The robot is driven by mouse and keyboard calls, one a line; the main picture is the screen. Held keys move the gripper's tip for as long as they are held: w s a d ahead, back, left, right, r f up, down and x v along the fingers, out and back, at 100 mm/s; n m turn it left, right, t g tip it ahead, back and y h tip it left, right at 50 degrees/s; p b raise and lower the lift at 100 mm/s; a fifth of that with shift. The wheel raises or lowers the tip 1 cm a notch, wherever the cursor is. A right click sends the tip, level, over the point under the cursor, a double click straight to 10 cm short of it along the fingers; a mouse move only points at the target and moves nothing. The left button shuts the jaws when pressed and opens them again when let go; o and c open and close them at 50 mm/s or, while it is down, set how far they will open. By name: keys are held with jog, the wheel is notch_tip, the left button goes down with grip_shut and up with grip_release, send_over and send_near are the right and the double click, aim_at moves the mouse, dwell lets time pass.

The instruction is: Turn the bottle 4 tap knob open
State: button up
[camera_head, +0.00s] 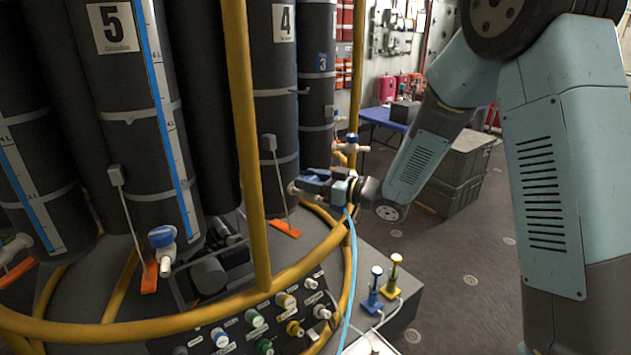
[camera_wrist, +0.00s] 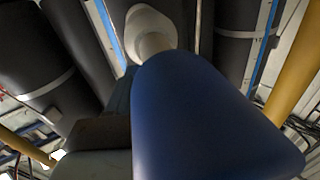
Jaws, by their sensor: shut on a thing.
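Bottle 4 (camera_head: 275,110) is a tall dark cylinder with a white "4" label (camera_head: 284,22), in the upper middle of the head view. My gripper (camera_head: 312,183) reaches in from the right at the bottle's lower front and is shut on its tap knob. In the wrist view the blue knob (camera_wrist: 205,115) is large and close, with the white tap body (camera_wrist: 150,28) above it. A dark finger (camera_wrist: 100,135) lies against the knob's left side. In the head view the gripper hides most of the knob; its turn angle is hard to tell.
Bottle 5 (camera_head: 125,85) with its blue tap (camera_head: 162,238) stands left, and bottle 3 (camera_head: 317,85) behind right. A yellow upright rail (camera_head: 245,120) and hoop rail (camera_head: 130,332) surround the bottles. A panel of valves (camera_head: 255,320) is below. Open floor (camera_head: 470,265) lies right.

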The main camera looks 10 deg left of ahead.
jog(key=shift+c, duration=1.4)
jog(key=shift+d, duration=0.35)
jog(key=shift+c, duration=0.3)
jog(key=shift+o, duration=0.2)
jog(key=shift+a, duration=0.25)
jog(key=shift+w+a+r+n+g, duration=0.1)
jog(key=shift+n+g, duration=0.4)
jog(key=shift+g, duration=0.3)
jog(key=n+g, duration=0.3)
jog(key=g, duration=0.1)
jog(key=n+g, duration=0.2)
jog(key=g, duration=0.3)
jog(key=shift+n, duration=0.4)
jog(key=n+g+h, duration=0.4)
jog(key=g, duration=0.1)
jog(key=shift+a+n+g, duration=0.1)
jog(key=shift+n+g, duration=0.2)
jog(key=shift+g, duration=0.1)
jog(key=shift+n+g+h, duration=1.9)
jog(key=shift+h, duration=0.9)
